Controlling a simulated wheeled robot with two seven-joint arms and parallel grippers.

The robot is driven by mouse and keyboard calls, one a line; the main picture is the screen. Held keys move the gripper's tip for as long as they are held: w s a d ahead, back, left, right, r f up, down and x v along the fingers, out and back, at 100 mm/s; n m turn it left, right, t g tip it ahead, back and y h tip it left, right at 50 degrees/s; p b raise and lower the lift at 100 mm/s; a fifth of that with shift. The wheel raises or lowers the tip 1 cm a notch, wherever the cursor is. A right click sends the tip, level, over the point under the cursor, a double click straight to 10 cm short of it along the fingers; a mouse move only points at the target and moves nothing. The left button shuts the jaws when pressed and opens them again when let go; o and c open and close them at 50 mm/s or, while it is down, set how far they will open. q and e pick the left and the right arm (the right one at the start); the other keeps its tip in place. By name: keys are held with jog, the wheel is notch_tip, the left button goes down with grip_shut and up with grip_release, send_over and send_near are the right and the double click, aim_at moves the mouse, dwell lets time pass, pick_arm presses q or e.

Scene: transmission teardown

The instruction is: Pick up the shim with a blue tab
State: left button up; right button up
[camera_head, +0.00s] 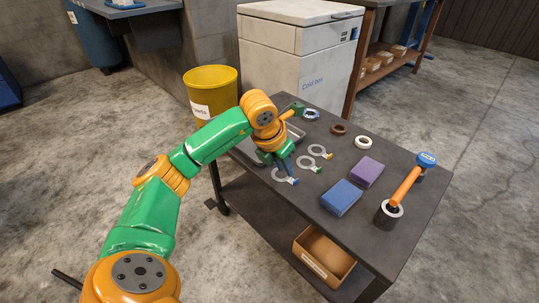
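The shim with a blue tab (281,173) is a flat pale ring lying on the dark cart top (312,193), its blue tab towards the lower right. My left gripper (287,164) points down just above and behind this shim, close to its upper edge. The fingers are small and partly hidden by my wrist, so I cannot tell whether they are apart or touch the ring. Two similar shims lie to the right, one with a green tab (307,164) and one with a yellow tab (318,150). My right gripper is not in view.
A blue block (341,198) and a purple block (367,172) lie to the right. An orange-handled tool (405,186) stands near the right edge. A metal tray (294,132) is partly behind my wrist. A yellow bin (212,96) stands behind the cart.

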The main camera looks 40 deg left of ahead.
aim_at(294, 183)
pick_arm(q)
jog(key=x, duration=0.2)
jog(key=b+x, duration=0.1)
jog(key=x, duration=0.1)
jog(key=d+x, duration=0.1)
jog(key=x, duration=0.2)
jog(key=shift+b, duration=0.35)
jog(key=shift+r, duration=0.1)
grip_shut()
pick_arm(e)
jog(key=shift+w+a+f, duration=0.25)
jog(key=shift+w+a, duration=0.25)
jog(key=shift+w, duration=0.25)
